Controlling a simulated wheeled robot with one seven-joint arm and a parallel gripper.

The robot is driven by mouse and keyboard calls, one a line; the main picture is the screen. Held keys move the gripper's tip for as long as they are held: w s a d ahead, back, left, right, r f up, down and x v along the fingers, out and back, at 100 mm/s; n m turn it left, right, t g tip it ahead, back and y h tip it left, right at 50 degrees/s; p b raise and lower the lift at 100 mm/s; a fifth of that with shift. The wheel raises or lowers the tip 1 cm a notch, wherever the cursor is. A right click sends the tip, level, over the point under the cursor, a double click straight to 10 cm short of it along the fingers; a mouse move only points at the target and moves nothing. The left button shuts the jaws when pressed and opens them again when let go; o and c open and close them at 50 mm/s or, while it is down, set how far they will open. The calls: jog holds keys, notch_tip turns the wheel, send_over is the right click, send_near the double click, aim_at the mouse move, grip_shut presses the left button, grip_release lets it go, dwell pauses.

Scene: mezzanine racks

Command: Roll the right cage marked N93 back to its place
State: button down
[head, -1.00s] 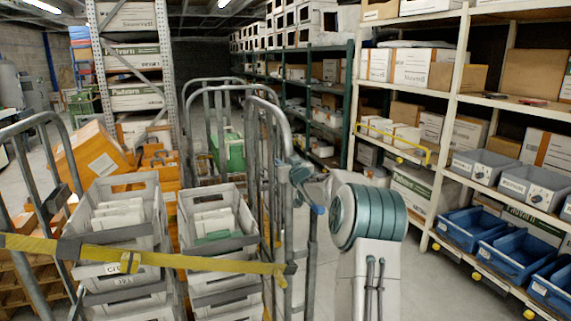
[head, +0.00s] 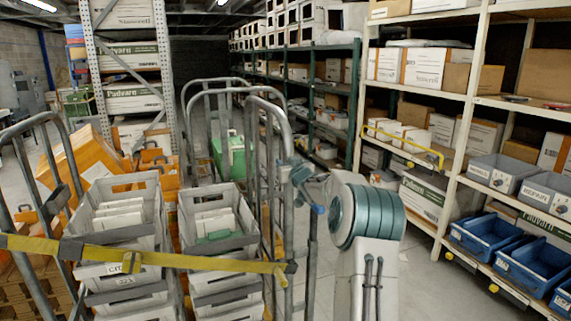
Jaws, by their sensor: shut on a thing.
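A grey tubular roll cage (head: 266,100) stands close in front of me, with a yellow strap (head: 190,263) across its near side. It holds two stacks of grey crates; the left crate (head: 122,240) and the right crate (head: 240,240) contain white and green packets. No N93 mark is readable. My gripper (head: 303,187) is at the cage's right side, at an upright tube, and is shut on it; its fingertips are partly hidden by my wrist. More cage hoops (head: 205,88) rise just behind, and I cannot tell whether they belong to separate cages.
Orange cases (head: 85,165) are piled on the left by a metal rack (head: 135,75). A cream shelf rack (head: 455,130) with boxes and blue bins (head: 485,235) lines the right side. Bare floor (head: 425,275) lies between my arm and that rack. A green crate (head: 232,152) stands beyond the cage.

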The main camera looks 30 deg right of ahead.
jog(key=shift+w+f, duration=0.1)
jog(key=shift+f, duration=0.3)
jog(key=c, duration=1.4)
grip_release()
jog(key=shift+o, duration=1.4)
jog(key=shift+w, duration=0.2)
jog(key=s+a+b, duration=0.1)
jog(key=s+b, duration=0.2)
jog(key=s, duration=1.1)
jog(key=shift+r, duration=0.15)
